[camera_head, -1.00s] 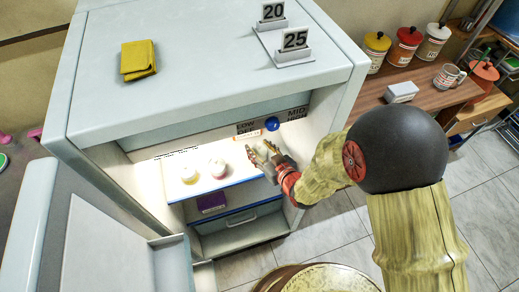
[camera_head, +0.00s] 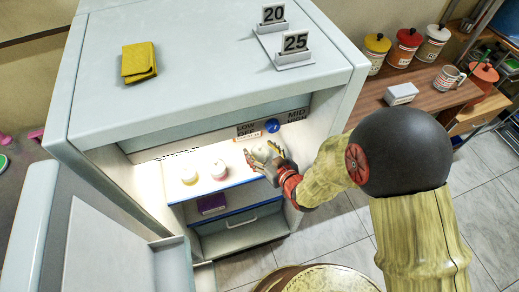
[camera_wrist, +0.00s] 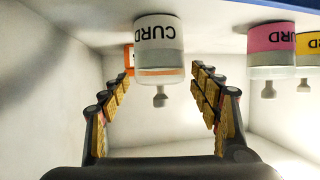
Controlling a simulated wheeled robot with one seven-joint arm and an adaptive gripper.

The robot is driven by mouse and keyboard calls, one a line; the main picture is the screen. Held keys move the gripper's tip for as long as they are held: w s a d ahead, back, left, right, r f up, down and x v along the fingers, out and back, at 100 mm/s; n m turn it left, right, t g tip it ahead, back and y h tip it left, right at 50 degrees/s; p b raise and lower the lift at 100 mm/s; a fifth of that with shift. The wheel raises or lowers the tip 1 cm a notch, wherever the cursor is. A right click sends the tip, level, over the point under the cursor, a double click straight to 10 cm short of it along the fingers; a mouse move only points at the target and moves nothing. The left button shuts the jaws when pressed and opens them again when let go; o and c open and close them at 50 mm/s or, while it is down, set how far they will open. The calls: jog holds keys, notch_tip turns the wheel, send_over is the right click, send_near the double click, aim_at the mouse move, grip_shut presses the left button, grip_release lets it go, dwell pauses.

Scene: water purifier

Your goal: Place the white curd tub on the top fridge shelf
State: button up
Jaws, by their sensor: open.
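The white curd tub (camera_wrist: 157,35) stands upright on the top fridge shelf (camera_head: 243,181), near its right side. The wrist view shows it upside down, with the shelf surface at the top. In the head view the tub (camera_head: 264,153) is partly hidden by my fingers. My gripper (camera_wrist: 162,76) is open, with one finger on each side of the tub and visible gaps between. My gripper also shows in the head view (camera_head: 265,160), reaching into the fridge from the right.
A pink-labelled tub (camera_wrist: 271,45) and a yellow-labelled tub (camera_wrist: 309,45) stand on the same shelf beside the white one. The fridge's right wall (camera_head: 317,132) is close to my arm. A blue knob (camera_head: 272,125) sits above the shelf. The fridge door (camera_head: 100,250) hangs open.

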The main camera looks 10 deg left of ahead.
jog(key=p+v, duration=0.3)
jog(key=v, duration=0.8)
jog(key=shift+s+d+r, duration=0.1)
